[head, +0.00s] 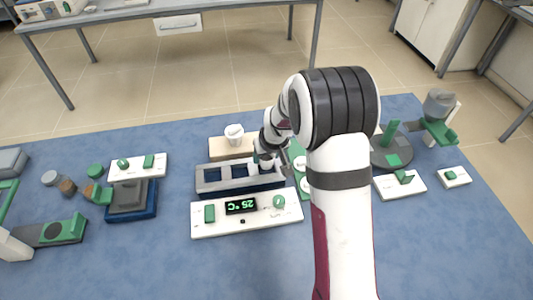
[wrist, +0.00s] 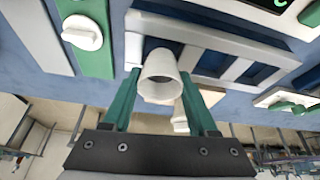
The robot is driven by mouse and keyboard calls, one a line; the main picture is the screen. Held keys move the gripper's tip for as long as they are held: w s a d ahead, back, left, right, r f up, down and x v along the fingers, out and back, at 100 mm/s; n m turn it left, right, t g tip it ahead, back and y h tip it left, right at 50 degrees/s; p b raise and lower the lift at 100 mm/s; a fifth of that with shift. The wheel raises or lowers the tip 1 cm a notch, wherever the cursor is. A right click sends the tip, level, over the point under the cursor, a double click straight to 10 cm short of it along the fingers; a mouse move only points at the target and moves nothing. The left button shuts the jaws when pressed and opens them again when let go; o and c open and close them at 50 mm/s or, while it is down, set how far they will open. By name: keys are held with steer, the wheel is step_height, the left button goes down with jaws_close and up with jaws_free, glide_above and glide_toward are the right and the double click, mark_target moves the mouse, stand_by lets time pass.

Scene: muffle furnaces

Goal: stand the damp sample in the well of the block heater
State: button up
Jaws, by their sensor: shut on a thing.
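The block heater (head: 210,187) is a grey block with a row of square dark wells, behind a white control panel (head: 222,226) reading 25 °C. My gripper (head: 266,161) is at the block's right end in the head view. In the wrist view my gripper (wrist: 162,88) has its green fingers on either side of a white cup (wrist: 162,70), the sample, and is shut on it. The cup looks upright and lined up with the end well of the block (wrist: 215,35). I cannot tell how deep it sits; my arm hides part of it.
A second white cup (head: 234,132) stands on a beige board (head: 225,150) just behind the block. A green strip with white knobs (head: 302,184) is right of the block. A balance-like device (head: 131,200) stands left; a round-based stand (head: 392,155) is right. The front mat is clear.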

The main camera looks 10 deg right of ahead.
steer(key=shift+f, duration=0.9)
steer(key=o, duration=1.5)
steer(key=shift+o, duration=0.2)
step_height(320, 180, up, 8)
steer(key=s+a+r+m+g, duration=0.1)
steer(key=s+r+m+g, duration=0.1)
steer(key=s, duration=1.5)
steer(key=s+a+r+m+g+y, duration=0.1)
steer(key=s+r+m, duration=0.4)
steer(key=s, duration=1.3)
steer(key=shift+s+a+r+g, duration=0.35)
steer(key=shift+a+r+g, duration=0.25)
steer(key=shift+g, duration=0.3)
